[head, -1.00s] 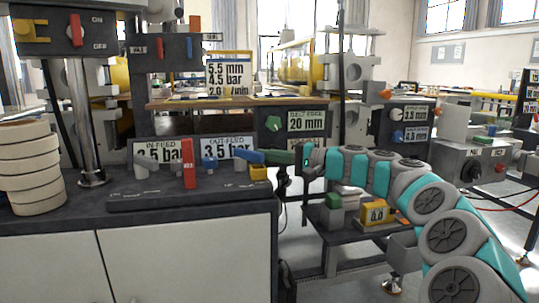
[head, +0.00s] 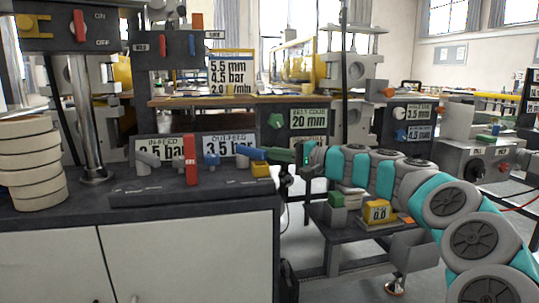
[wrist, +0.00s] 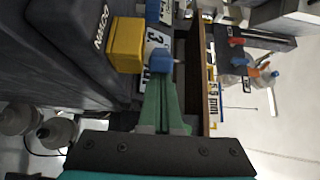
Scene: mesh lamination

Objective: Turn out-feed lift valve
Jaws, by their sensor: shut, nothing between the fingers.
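The out-feed display (head: 230,146) reads 3.5 bar above the valve panel (head: 150,194) on the dark counter. A blue valve lever (head: 251,153) stands at the panel's right end, in front of that display, by a yellow block (head: 261,170). My gripper (head: 271,156) reaches in from the right with green fingers shut and empty. Its tips are at the right end of the blue lever. In the wrist view the shut fingers (wrist: 160,77) point at a blue end piece (wrist: 160,60), beside the yellow block (wrist: 126,45). I cannot tell whether they touch it.
A red lever (head: 190,160) and a small blue knob (head: 211,160) stand left on the panel. The in-feed display (head: 160,149) is behind them. A stack of beige rings (head: 32,165) is at far left. A low trolley (head: 350,238) stands below my arm.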

